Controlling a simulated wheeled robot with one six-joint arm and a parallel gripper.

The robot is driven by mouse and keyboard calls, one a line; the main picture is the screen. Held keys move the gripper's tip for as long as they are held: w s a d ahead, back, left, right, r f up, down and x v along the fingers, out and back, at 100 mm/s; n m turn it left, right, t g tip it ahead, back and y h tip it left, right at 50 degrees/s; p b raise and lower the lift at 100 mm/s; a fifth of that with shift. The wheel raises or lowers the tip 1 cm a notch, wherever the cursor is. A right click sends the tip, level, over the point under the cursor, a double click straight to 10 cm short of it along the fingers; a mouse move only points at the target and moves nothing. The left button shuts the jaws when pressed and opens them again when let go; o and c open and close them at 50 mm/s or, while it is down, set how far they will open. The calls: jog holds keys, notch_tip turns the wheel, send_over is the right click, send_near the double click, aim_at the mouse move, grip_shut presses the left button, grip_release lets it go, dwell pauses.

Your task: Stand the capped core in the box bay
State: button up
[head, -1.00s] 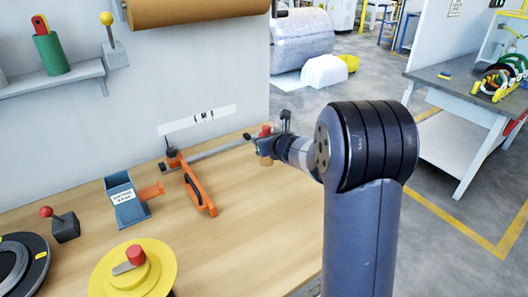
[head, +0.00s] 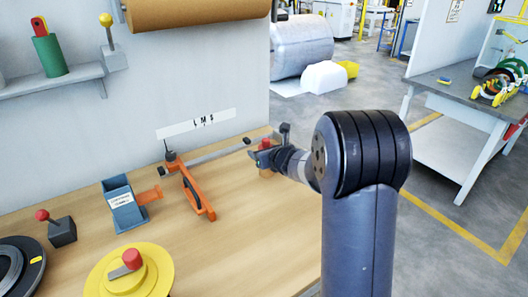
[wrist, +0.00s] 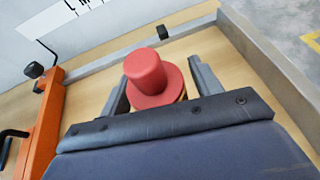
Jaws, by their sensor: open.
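The capped core has a red round cap with a wide rim (wrist: 150,75) and a little tan core showing under it. In the wrist view it stands between the two grey fingers of my gripper (wrist: 160,82), which are open on either side of it. In the head view the red cap (head: 265,144) shows at my gripper (head: 268,157), over the far right part of the bench. The core's lower part is mostly hidden, so I cannot tell whether it touches the bench. I cannot clearly make out the box bay.
An orange clamp-like tool (head: 196,190) stands left of my gripper, with a grey bar (head: 218,150) behind. A blue-grey labelled box (head: 122,204) and a yellow disc with a red knob (head: 130,275) are further left.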

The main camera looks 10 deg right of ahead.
jog(key=shift+r, duration=0.1)
jog(key=shift+r+p, duration=0.15)
jog(key=shift+p, duration=0.15)
jog(key=v, duration=1.2)
jog(key=shift+w, duration=0.1)
jog(key=x, duration=1.1)
jog(key=shift+w+a+f+b, duration=0.15)
jog(key=shift+w+f+b, duration=0.2)
jog(key=shift+w+f, duration=0.15)
jog(key=shift+s+r, duration=0.1)
jog(key=shift+r, duration=0.1)
jog(key=shift+s, duration=0.1)
